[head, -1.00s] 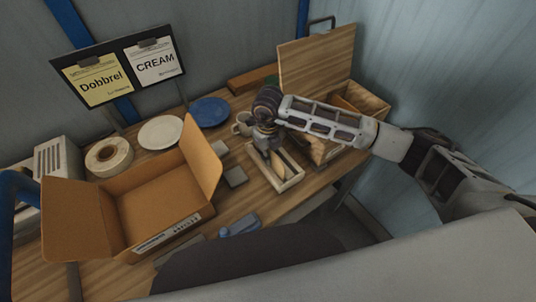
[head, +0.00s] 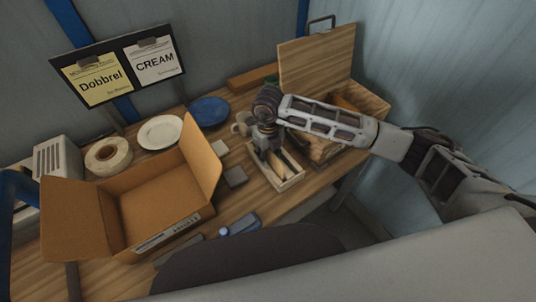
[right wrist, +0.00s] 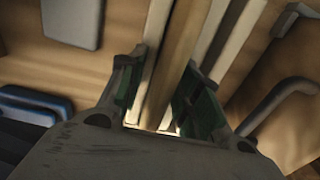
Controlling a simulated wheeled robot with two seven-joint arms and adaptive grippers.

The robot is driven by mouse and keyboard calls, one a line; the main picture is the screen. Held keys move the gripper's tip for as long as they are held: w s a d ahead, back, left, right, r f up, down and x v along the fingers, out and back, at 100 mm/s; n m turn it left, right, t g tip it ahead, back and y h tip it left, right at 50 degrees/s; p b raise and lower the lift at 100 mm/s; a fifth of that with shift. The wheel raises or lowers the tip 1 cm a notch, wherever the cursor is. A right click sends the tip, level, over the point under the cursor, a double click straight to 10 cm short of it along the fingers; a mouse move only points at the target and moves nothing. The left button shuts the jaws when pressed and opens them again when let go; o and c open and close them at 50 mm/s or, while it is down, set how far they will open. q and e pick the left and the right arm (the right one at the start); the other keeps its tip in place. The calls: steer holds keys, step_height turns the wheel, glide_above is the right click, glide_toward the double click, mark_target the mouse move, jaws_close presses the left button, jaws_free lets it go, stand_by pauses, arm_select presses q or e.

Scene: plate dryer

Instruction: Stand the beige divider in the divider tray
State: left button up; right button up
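The divider tray (head: 291,183) is a small pale wooden tray near the table's front edge. The beige divider (head: 284,160) shows as a narrow tan piece in it, partly hidden by my right gripper (head: 266,152). I cannot tell how upright it stands. In the right wrist view my right gripper (right wrist: 162,95) reaches into the tray, its green-padded fingers apart on either side of a tan strip that looks like the divider (right wrist: 181,55). Whether the pads touch it is unclear. Pale tray walls (right wrist: 238,42) run alongside. My left gripper is out of view.
An open cardboard box (head: 150,200) fills the left of the table. A mug (head: 240,126), blue plate (head: 209,111), white plate (head: 160,132) and tape roll (head: 108,155) stand behind. A lidded wooden box (head: 365,100) is close on the right; a blue item (head: 240,225) lies in front.

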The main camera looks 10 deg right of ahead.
steer(key=shift+r, duration=0.1)
steer(key=shift+r, duration=5.9)
